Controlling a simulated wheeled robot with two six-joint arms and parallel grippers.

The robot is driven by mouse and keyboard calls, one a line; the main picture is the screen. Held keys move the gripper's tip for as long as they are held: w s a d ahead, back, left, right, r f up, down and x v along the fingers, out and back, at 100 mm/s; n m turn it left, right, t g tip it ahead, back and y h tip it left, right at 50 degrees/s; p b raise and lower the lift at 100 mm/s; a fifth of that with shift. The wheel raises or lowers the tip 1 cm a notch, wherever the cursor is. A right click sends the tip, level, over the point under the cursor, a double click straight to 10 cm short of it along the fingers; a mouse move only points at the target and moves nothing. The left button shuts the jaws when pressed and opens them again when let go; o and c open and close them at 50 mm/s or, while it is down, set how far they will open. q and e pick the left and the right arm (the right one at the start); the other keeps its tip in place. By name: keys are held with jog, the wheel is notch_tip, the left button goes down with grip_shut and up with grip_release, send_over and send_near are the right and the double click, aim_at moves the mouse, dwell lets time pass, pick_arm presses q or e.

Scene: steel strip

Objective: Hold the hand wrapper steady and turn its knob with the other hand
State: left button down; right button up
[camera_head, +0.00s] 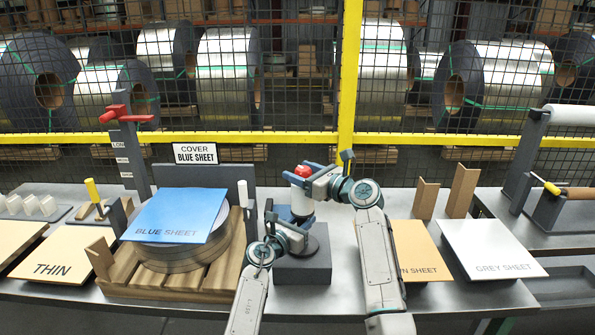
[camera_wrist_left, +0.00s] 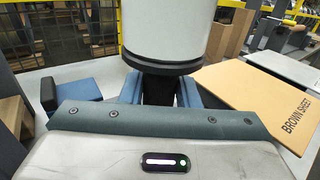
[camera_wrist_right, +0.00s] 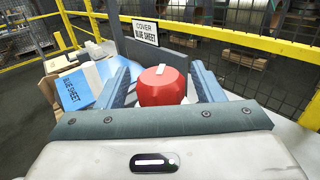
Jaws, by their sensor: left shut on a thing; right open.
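The hand wrapper has a white roll (camera_head: 302,203) standing upright, with a red knob (camera_head: 303,170) on top. My left gripper (camera_head: 296,224) is shut on its dark handle (camera_wrist_left: 158,90), just under the roll, which fills the top of the left wrist view (camera_wrist_left: 168,30). My right gripper (camera_head: 308,178) is at the top of the wrapper. Its jaws are open, one finger on each side of the red knob (camera_wrist_right: 162,87) in the right wrist view; I cannot tell whether they touch it. The grippers partly hide the wrapper.
A dark grey block (camera_head: 303,268) stands below the wrapper. To the left, a blue sheet (camera_head: 175,215) lies on a coil on a wooden pallet (camera_head: 170,283). To the right lie a brown sheet (camera_head: 412,250) and a grey sheet (camera_head: 490,248). A mesh fence (camera_head: 290,140) stands behind the table.

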jog(key=shift+w+a, duration=0.45)
jog(key=shift+a, duration=0.15)
jog(key=c, duration=1)
jog(key=shift+o, duration=0.2)
jog(key=m+t+h, duration=0.2)
jog(key=shift+w+t+h, duration=0.1)
jog(key=shift+t+h, duration=0.2)
jog(key=shift+h, duration=0.1)
jog(key=shift+w+d+m+t+h, duration=0.15)
jog(key=shift+m+t+h, duration=0.35)
jog(key=shift+m+h, duration=0.25)
jog(key=shift+s+d+m+t+h, duration=0.1)
jog(key=shift+m+t+h, duration=0.5)
jog(key=shift+h, duration=0.25)
jog(key=shift+w, duration=0.1)
